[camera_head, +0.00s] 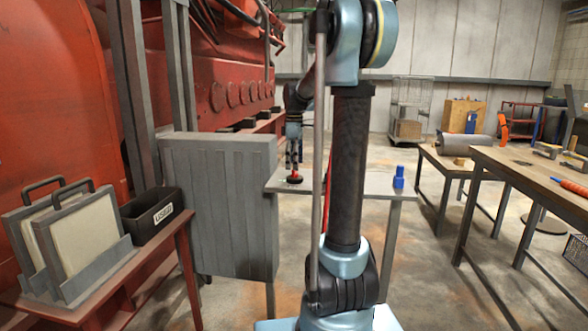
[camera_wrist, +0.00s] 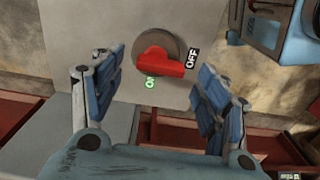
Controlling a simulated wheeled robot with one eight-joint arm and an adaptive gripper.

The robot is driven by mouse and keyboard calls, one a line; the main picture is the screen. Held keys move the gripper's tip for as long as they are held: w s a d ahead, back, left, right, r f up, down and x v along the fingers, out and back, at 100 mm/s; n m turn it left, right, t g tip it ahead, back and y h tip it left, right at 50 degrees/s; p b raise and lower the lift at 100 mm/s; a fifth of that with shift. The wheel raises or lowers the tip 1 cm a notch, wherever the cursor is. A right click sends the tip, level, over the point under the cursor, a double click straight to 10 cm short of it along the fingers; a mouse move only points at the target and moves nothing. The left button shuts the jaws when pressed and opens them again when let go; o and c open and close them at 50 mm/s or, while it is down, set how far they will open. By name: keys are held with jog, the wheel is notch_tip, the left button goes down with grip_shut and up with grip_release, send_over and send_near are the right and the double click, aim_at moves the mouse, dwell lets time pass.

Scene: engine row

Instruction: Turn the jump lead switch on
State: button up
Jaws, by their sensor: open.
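The jump lead switch is a red knob (camera_wrist: 163,62) on a round grey dial (camera_wrist: 158,41), set on a pale grey panel (camera_wrist: 101,22). A green ON label (camera_wrist: 150,84) is below the knob, and a black OFF label (camera_wrist: 193,57) is to its right. The knob's right end lies close to OFF. My gripper (camera_wrist: 160,92) is open, one finger on each side of the knob, with gaps between.
A blue item (camera_head: 398,177) stands on the same stand, right of the switch. A grey cabinet (camera_head: 220,205) is close on the left, beside the red machine (camera_head: 50,80). A wooden workbench (camera_head: 535,175) with tools is on the right. Open floor (camera_head: 425,255) lies between.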

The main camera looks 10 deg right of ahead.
jog(key=shift+f, duration=1.15)
jog(key=shift+c, duration=0.5)
jog(key=c, duration=1)
jog(key=shift+o, duration=0.2)
